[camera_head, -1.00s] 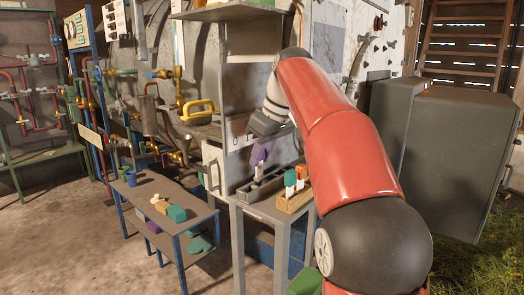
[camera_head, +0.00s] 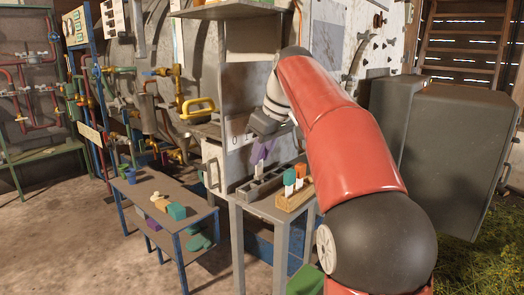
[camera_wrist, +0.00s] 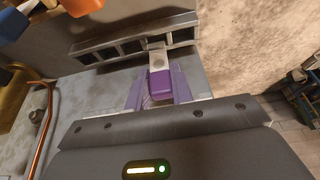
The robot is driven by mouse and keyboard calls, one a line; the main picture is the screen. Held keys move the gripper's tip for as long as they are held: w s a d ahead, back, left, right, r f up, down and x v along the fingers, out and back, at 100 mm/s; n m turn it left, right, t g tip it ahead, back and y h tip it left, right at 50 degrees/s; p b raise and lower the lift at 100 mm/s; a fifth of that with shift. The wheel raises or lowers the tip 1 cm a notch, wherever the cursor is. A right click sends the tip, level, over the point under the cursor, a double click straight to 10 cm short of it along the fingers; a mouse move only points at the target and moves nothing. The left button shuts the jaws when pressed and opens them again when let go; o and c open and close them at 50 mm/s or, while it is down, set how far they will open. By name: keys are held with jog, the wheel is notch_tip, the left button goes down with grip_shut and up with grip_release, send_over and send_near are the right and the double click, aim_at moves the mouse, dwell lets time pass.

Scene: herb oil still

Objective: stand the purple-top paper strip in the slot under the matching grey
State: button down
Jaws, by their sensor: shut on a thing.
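My gripper (camera_head: 262,154) is shut on the purple-top paper strip (camera_wrist: 160,78), and its purplish fingers lie on either side of the purple top. The strip's pale lower part, with a grey dot, points away from the gripper. It shows as a small white piece (camera_head: 258,167) in the head view. The grey slotted rack (camera_wrist: 91,56) lies across the top of the wrist view, and also shows in the head view (camera_head: 248,192). The strip's pale end overlaps the rack's row of slots. I cannot tell whether it is inside a slot or above it.
A wooden holder (camera_head: 292,203) with teal-top and orange-top strips stands right of the rack on the same grey table (camera_head: 243,202). A white panel marked with digits (camera_head: 237,138) is behind. A lower table (camera_head: 190,217) with small blocks stands left.

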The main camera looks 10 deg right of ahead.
jog(key=shift+f, duration=0.15)
jog(key=shift+f+b, duration=1.15)
jog(key=shift+f, duration=0.15)
jog(key=c, duration=1.1)
grip_release()
jog(key=shift+c, duration=0.2)
